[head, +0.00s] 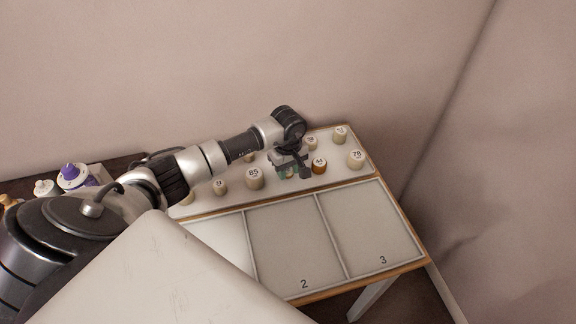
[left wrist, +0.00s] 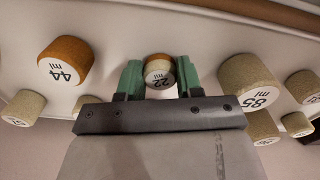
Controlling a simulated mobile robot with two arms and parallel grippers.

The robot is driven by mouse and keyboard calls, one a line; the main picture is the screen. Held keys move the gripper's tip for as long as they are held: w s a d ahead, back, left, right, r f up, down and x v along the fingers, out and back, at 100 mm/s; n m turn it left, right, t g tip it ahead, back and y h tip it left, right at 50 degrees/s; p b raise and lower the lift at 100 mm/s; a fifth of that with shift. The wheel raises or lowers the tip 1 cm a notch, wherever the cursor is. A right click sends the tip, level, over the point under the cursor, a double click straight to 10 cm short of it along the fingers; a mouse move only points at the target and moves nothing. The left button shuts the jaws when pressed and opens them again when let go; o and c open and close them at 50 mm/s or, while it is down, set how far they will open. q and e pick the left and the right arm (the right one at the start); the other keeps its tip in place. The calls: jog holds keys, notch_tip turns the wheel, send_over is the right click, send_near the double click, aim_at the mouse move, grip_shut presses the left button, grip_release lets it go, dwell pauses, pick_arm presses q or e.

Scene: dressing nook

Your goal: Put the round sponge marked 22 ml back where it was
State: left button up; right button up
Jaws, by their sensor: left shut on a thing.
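The round sponge marked 22 (left wrist: 158,72) shows in the left wrist view, tan with a brown band and a white label. It sits between the green finger pads of my left gripper (left wrist: 158,80), which is shut on it. In the head view my left gripper (head: 290,168) is at the pale back strip (head: 228,205) of the table, between the sponges marked 85 and 44. The held sponge is mostly hidden there. I cannot tell whether it touches the strip. My right gripper is not in view.
The sponge marked 85 (head: 254,178) stands left of my gripper, the brown one marked 44 (head: 319,167) close on its right. The sponge marked 78 (head: 355,159) and several others stand along the strip. The compartments marked 2 (head: 295,240) and 3 (head: 370,225) in front are empty.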

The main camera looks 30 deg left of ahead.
aim_at(288, 170)
pick_arm(q)
jog(key=shift+f, duration=0.15)
jog(key=o, duration=0.9)
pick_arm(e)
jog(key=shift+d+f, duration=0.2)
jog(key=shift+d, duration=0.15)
pick_arm(q)
jog(key=shift+r, duration=0.2)
notch_tip(288, 170, up, 12)
jog(key=shift+b, duration=0.9)
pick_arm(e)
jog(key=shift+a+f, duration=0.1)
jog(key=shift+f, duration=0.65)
pick_arm(q)
jog(key=shift+f, duration=0.1)
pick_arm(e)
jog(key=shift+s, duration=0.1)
